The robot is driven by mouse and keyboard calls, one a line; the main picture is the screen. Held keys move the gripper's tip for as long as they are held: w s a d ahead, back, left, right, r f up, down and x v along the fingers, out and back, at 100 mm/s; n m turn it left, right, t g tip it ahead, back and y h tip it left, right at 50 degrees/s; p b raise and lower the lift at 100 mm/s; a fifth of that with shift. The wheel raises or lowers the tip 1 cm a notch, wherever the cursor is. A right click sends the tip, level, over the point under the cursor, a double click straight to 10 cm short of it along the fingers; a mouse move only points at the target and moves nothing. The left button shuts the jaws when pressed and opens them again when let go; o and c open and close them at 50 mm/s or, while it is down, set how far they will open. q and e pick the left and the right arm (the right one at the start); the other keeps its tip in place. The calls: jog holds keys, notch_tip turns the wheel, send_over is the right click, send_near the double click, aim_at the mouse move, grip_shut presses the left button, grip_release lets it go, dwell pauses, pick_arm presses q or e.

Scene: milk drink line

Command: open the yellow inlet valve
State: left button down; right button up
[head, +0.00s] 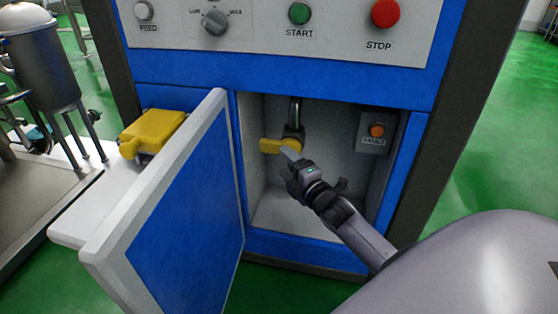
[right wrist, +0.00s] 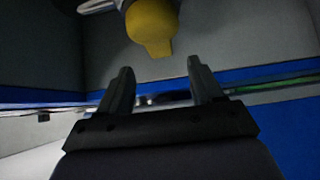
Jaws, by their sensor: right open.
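The yellow inlet valve handle (head: 280,146) sits on a metal pipe inside the open cabinet compartment, its lever pointing left in the head view. In the right wrist view the yellow handle (right wrist: 152,27) shows at the top, beyond the fingertips. My right gripper (head: 289,155) reaches into the compartment, just below and in front of the valve. In the right wrist view its two fingers (right wrist: 155,80) are apart with nothing between them. Whether a finger touches the handle cannot be told. My left gripper is not in view.
The blue cabinet door (head: 190,210) stands open toward the front left. A box with an orange button (head: 376,130) is on the compartment's right wall. Above are START (head: 299,13) and STOP (head: 385,13) buttons. A yellow block-shaped part (head: 152,131) lies left, behind the door.

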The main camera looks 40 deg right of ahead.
aim_at(272, 149)
jog(key=w, duration=0.2)
jog(key=w+b, duration=0.1)
jog(key=w, duration=0.1)
jog(key=w+b, duration=0.1)
jog(key=w, duration=0.1)
jog(key=shift+d, duration=0.25)
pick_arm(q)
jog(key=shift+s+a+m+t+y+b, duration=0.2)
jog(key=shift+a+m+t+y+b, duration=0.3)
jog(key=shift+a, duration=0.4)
pick_arm(e)
jog(key=shift+w, duration=0.55)
grip_shut()
